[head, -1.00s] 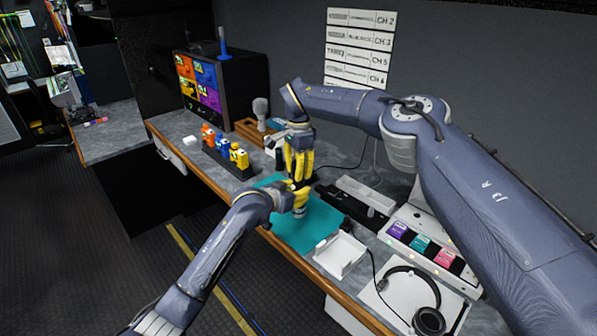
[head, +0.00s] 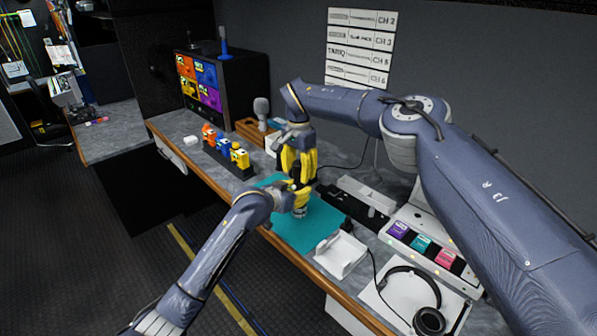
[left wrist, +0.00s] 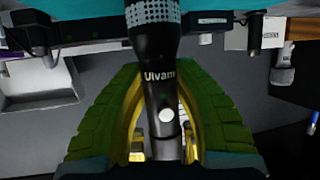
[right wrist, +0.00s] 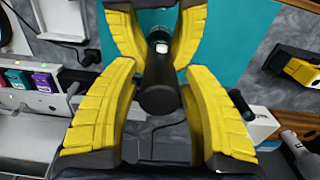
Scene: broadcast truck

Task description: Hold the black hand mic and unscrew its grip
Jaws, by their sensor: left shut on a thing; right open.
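The black hand mic (left wrist: 160,75) has a dotted band at one end and a pale button on its barrel. My left gripper (left wrist: 157,72) is shut on its barrel, fingers on both sides. In the head view my left gripper (head: 300,196) holds the mic over the teal mat (head: 318,232), largely hidden by the fingers. My right gripper (head: 299,172) points down from above. In the right wrist view the mic's dark round end (right wrist: 159,100) lies between the open fingers of my right gripper (right wrist: 160,72), with gaps on both sides.
A white cradle (head: 341,254), headset (head: 428,320) and panel with coloured labels (head: 420,243) lie to the right. Several coloured items stand in a black rack (head: 218,157) to the left. A grey mic (head: 261,108) stands behind, near the monitor (head: 203,83).

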